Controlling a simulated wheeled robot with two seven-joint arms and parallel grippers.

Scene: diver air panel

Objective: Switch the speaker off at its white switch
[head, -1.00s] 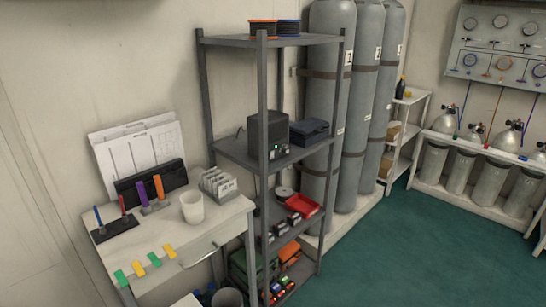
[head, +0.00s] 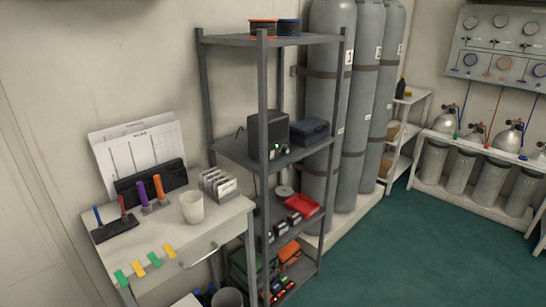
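The speaker seems to be the dark box (head: 267,134) on the middle shelf of the grey rack, partly behind a front post. Small light-coloured controls and a tiny green light (head: 286,147) show low on its front. The white switch is too small to tell apart among them. Neither of my grippers is in the head view.
A dark case (head: 310,131) sits right of the speaker. The grey rack (head: 264,90) has posts in front. A white desk (head: 215,222) with a cup (head: 192,206) stands at left; tall grey cylinders (head: 330,110) stand at right. The green floor (head: 420,250) is clear.

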